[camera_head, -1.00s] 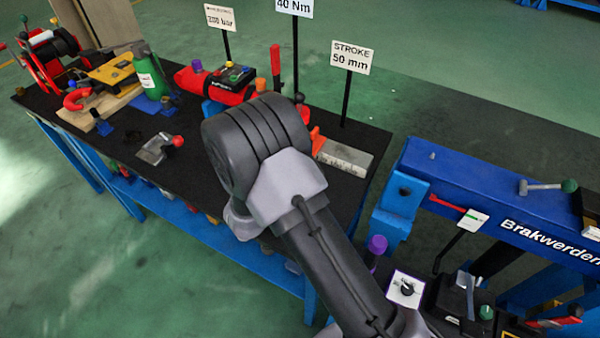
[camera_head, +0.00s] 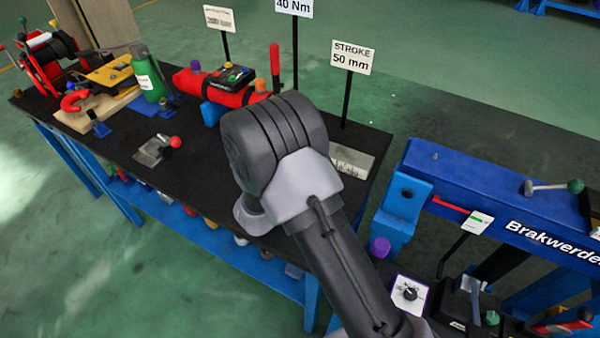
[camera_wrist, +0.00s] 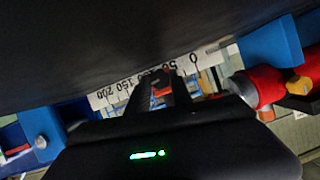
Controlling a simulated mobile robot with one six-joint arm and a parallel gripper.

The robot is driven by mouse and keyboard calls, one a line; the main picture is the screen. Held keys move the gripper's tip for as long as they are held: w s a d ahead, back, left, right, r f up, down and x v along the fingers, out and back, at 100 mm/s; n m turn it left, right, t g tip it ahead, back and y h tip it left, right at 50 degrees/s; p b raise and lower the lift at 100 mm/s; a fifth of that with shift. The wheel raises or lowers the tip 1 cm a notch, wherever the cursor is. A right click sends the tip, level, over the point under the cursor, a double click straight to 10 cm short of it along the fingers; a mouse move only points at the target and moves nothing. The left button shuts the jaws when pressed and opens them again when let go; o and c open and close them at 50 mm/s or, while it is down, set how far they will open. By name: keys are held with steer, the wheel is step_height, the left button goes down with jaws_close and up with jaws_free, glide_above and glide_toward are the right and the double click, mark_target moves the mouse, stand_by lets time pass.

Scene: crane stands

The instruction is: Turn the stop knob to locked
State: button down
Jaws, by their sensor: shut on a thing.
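In the wrist view my gripper (camera_wrist: 163,95) has its two dark fingers close together around a small red part (camera_wrist: 163,90). The fingers hide most of it, and I cannot tell whether it is the stop knob. A white scale (camera_wrist: 125,88) with numbers from 0 to 200 lies just beyond the fingers. In the head view my wrist hides the gripper, and the scale plate (camera_head: 352,160) shows at its right, by the STROKE 50 mm sign (camera_head: 352,57). A black rotary knob (camera_head: 410,294) on a white plate stands apart, at the lower right.
The black bench (camera_head: 110,170) holds a red cylinder device (camera_head: 225,92), a green bottle (camera_head: 149,80) and a block with a red ball handle (camera_head: 155,150). A blue beam (camera_head: 460,185) and a purple knob (camera_head: 380,247) stand at right. Sign posts rise behind my wrist.

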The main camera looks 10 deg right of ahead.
steer(key=c, duration=1.1)
jaws_free()
steer(key=shift+c, duration=0.2)
steer(key=p+v, duration=0.5)
steer(key=v, duration=1.2)
steer(key=shift+s+p, duration=0.2)
steer(key=shift+p, duration=0.1)
steer(key=shift+r, duration=0.1)
